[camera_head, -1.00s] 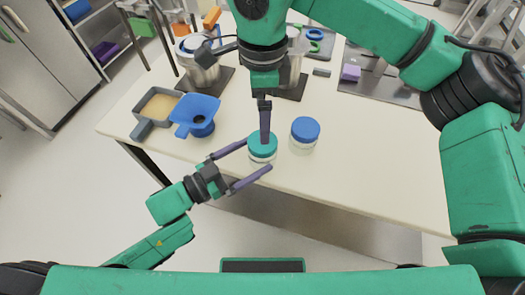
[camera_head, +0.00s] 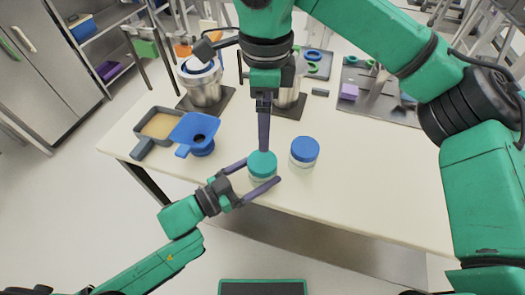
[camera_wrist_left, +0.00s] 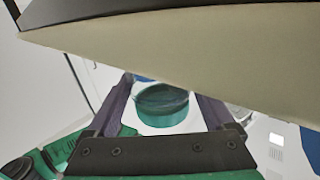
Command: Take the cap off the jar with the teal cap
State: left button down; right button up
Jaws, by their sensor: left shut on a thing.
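The jar (camera_head: 258,179) with the teal cap (camera_head: 262,162) stands upright near the table's front edge, cap on. My left gripper (camera_head: 262,171) reaches in from the front left, shut on the jar with one finger on each side. In the left wrist view the teal-capped jar (camera_wrist_left: 162,105) shows between the two fingers. My right gripper (camera_head: 264,149) points down from above, its tip just over or at the teal cap. Its fingers line up as one dark bar, so their opening and any contact with the cap are hidden.
A second jar with a blue cap (camera_head: 304,149) stands close on the right. A blue funnel (camera_head: 196,130) and a grey tray (camera_head: 150,140) are to the left. Metal pots (camera_head: 206,92) stand behind.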

aim_at(265, 161)
notch_tip(265, 161, down, 12)
jog(key=shift+r, duration=0.1)
jog(key=c, duration=1.4)
jog(key=shift+o, duration=0.2)
jog(key=shift+r, duration=1.1)
jog(key=shift+r, duration=0.1)
notch_tip(265, 161, up, 4)
jog(key=shift+f, duration=0.1)
pick_arm(q)
grip_release()
